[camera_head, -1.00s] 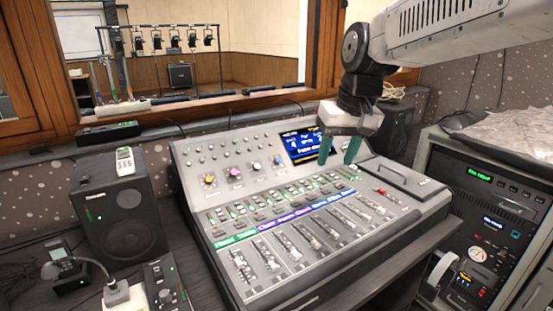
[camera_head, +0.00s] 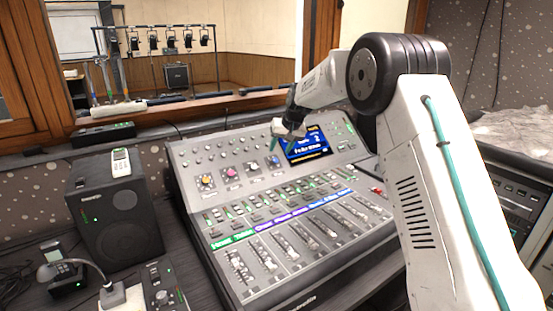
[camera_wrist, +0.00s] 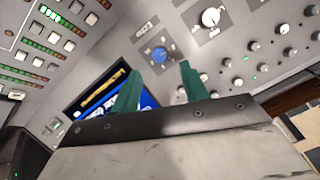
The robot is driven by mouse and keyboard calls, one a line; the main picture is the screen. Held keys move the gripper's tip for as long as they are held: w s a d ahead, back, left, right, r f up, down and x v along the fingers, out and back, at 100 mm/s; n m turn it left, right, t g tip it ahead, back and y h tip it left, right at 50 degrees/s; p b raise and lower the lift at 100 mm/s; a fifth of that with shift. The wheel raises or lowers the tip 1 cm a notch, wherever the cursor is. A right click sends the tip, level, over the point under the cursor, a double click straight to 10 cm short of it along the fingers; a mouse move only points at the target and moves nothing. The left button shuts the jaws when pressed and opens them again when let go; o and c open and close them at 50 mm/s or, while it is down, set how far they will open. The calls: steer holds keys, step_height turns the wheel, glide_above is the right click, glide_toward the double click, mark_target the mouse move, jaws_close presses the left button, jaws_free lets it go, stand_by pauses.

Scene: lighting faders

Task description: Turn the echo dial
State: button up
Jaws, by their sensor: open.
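A row of coloured dials sits on the sloped upper panel of the mixing console (camera_head: 290,275): an orange dial (camera_head: 207,181), a pink dial (camera_head: 232,172), a white dial (camera_head: 254,166) and a blue dial (camera_head: 277,160). My gripper (camera_head: 281,145) is open and empty, just above the blue dial. In the wrist view my green fingers (camera_wrist: 160,69) point at the blue dial (camera_wrist: 159,55), which shows beyond and between their tips. The white dial (camera_wrist: 210,17) is past them. The fingers appear apart from both.
The lit screen (camera_head: 304,145) is close right of my gripper. Small knobs, buttons and faders (camera_head: 290,240) cover the console. A black speaker (camera_head: 112,218) stands at left, a gooseneck microphone (camera_head: 85,268) before it. The window ledge runs behind.

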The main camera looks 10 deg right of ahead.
mark_target(275, 160)
steer(key=x, duration=0.6)
steer(key=shift+f, duration=0.15)
jaws_close()
